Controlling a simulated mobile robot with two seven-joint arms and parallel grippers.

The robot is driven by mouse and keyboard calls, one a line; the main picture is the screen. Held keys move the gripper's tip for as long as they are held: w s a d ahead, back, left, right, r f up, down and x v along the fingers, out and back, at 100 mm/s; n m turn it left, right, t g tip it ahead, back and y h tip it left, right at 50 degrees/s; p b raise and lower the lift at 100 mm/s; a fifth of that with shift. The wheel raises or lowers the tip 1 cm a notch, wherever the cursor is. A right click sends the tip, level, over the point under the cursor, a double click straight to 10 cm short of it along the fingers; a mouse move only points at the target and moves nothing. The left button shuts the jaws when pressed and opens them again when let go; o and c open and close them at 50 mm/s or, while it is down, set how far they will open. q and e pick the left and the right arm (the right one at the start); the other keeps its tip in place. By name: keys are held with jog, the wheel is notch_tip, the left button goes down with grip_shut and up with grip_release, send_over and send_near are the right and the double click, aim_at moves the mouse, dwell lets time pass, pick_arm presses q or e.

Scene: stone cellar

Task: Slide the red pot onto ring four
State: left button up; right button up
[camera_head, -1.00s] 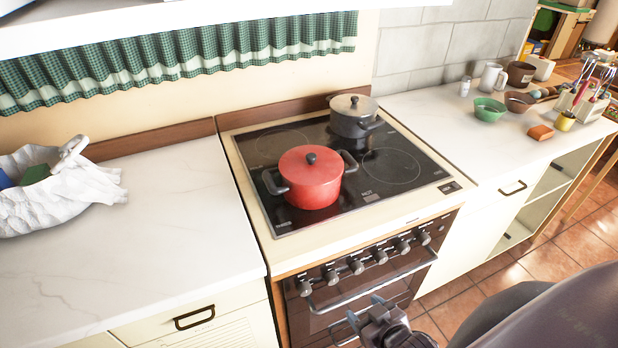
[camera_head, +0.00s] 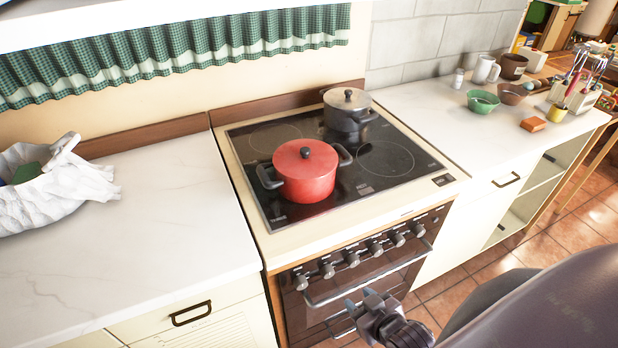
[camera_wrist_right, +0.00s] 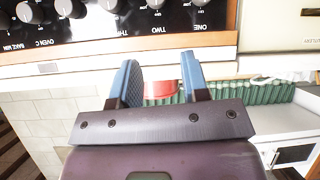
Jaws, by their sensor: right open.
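The red pot (camera_head: 304,176) with a red lid, black knob and two dark side handles stands upright on the front left of the black glass cooktop (camera_head: 340,205). A bare ring (camera_head: 386,160) shows to its right and another bare ring (camera_head: 275,139) behind it. I cannot read which ring is four. My right gripper (camera_head: 362,302) is in front of the oven, below the cooktop and apart from the pot. In the upside-down right wrist view, its blue fingers (camera_wrist_right: 160,82) are open, with part of the red pot (camera_wrist_right: 160,89) showing beyond the gap. My left gripper is not in view.
A grey lidded pot (camera_head: 348,112) stands at the cooktop's back right. Oven knobs (camera_head: 353,259) and a handle bar (camera_head: 370,283) line the stove front. A white bag (camera_head: 55,190) lies on the left counter. Bowls, including a green one (camera_head: 482,102), and mugs stand on the right counter.

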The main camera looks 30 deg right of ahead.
aim_at(319, 189)
jog(key=w+n+b, duration=0.1)
jog(key=w, duration=0.1)
jog(key=w+d+n+t+b, duration=0.1)
jog(key=w+b, duration=0.1)
grip_shut()
jog(key=w+r+n+t+b, duration=0.1)
jog(key=w+r+n, duration=0.1)
jog(key=n, duration=0.3)
jog(key=w+d+r+n+t+b, duration=0.1)
jog(key=w+n, duration=0.1)
jog(key=n, duration=0.4)
jog(key=w+r+n+b, duration=0.1)
jog(key=r+n+b, duration=0.1)
jog(key=n, duration=0.3)
jog(key=shift+w+d+r+n+t, duration=0.3)
jog(key=shift+w+d+t, duration=0.1)
notch_tip(319, 189, up, 5)
jog(key=w+n+t, duration=0.2)
jog(key=n, duration=1.4)
jog(key=shift+h, duration=0.4)
jog(key=w, duration=0.8)
jog(key=w+d, duration=0.1)
jog(key=w, duration=0.3)
jog(key=shift+w, duration=0.15)
